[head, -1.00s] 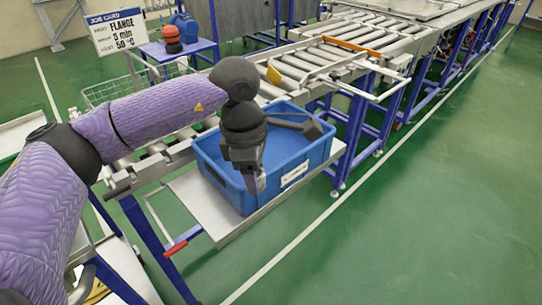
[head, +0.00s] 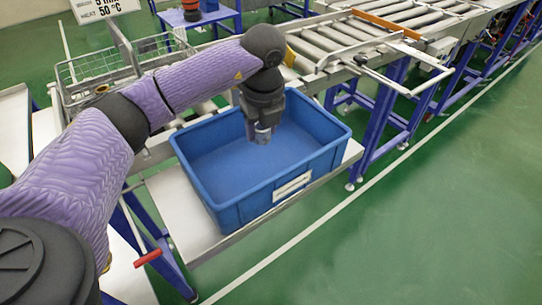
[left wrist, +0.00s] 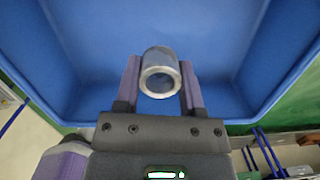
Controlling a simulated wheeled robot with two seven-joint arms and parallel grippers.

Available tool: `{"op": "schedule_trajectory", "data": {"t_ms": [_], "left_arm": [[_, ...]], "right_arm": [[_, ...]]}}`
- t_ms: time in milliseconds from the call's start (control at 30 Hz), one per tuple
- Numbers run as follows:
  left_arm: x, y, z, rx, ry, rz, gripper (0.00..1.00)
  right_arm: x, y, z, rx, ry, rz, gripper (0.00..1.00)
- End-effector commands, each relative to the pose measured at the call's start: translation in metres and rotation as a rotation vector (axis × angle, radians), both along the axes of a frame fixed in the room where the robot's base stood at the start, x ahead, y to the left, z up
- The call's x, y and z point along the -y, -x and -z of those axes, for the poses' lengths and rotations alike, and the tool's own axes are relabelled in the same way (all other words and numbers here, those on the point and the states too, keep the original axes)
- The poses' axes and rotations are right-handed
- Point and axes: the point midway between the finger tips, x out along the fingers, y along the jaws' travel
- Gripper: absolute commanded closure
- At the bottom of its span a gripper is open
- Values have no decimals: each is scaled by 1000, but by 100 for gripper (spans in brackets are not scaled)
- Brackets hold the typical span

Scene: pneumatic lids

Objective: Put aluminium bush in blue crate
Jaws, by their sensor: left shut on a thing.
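The blue crate (head: 222,212) stands on a pale shelf beside the roller conveyor in the head view. Its inside looks empty, and it also fills much of the left wrist view (left wrist: 90,60). My left gripper (head: 262,138) is over the crate, pointing down. In the left wrist view, my left gripper (left wrist: 160,85) is shut on the aluminium bush (left wrist: 160,72), a short silvery tube with its open end towards the camera. The bush is held between the two fingers above the crate floor. My right gripper is not in view.
The roller conveyor (head: 330,45) runs behind the crate to the upper right. A wire basket (head: 110,75) stands behind my left arm. A red-ended handle (head: 147,257) sticks out below the shelf. The green floor at right is clear.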

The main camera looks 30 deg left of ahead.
Motion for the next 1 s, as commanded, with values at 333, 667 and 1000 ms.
{"op": "schedule_trajectory", "data": {"t_ms": [333, 667, 1000], "left_arm": [[0, 1, 66, -3, -1, 3, 100], [0, 0, 75, 0, 0, 5, 100], [0, 0, 76, 0, 0, 5, 15]], "right_arm": [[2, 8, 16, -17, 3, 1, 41], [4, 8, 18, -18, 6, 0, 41], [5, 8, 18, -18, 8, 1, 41]]}}
